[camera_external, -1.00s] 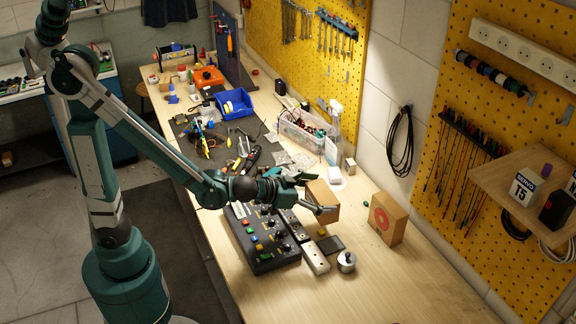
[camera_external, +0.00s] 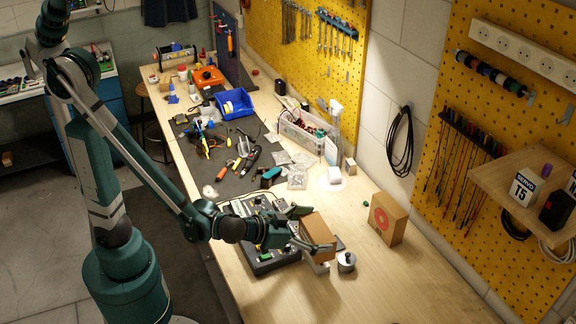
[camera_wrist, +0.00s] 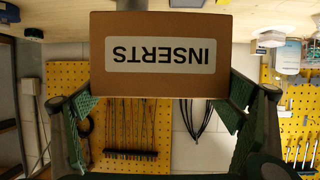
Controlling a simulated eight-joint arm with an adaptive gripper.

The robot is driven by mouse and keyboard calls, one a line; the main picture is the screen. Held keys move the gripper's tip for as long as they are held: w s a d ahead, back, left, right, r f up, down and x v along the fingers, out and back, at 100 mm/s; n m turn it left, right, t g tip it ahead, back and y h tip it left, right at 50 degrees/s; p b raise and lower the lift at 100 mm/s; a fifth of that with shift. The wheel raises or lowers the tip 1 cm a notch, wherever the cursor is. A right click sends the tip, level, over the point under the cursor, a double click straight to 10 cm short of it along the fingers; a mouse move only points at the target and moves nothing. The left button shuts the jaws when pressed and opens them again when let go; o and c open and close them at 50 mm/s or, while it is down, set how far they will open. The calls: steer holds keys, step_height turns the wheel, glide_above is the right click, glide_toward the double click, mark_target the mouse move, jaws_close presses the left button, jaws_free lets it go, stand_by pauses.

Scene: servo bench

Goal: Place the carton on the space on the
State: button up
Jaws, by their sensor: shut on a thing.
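The carton (camera_external: 318,230) is a brown cardboard box held at the end of my arm, over the front right of the bench. In the wrist view the carton (camera_wrist: 155,55) fills the upper middle and bears an upside-down label reading INSERTS. My gripper (camera_external: 308,236) is shut on the carton, with one finger on each side of it. In the wrist view the two green finger pads flank the box. The task line names a space without saying which; a wooden shelf (camera_external: 492,176) on the right pegboard has bare surface beside its items.
A second brown box (camera_external: 387,219) with a red circle stands on the bench right of the carton. A metal cylinder (camera_external: 346,262) is close below. A control box (camera_external: 262,266) lies under my arm. The shelf holds a T5 sign (camera_external: 522,189) and a black block (camera_external: 556,210).

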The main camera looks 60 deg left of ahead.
steer(key=s+d+r+y, duration=0.1)
steer(key=s+d+r, duration=0.2)
steer(key=s+d, duration=0.5)
steer(key=s+d+r, duration=0.3)
steer(key=s+d, duration=0.3)
steer(key=s, duration=0.3)
steer(key=shift+n, duration=0.4)
steer(key=shift+s+a+f, duration=0.15)
steer(key=shift+f, duration=2.45)
steer(key=shift+f+b, duration=1.05)
steer(key=shift+f, duration=1.85)
steer(key=shift+f+b, duration=0.65)
steer(key=shift+f, duration=1.45)
steer(key=shift+f, duration=0.15)
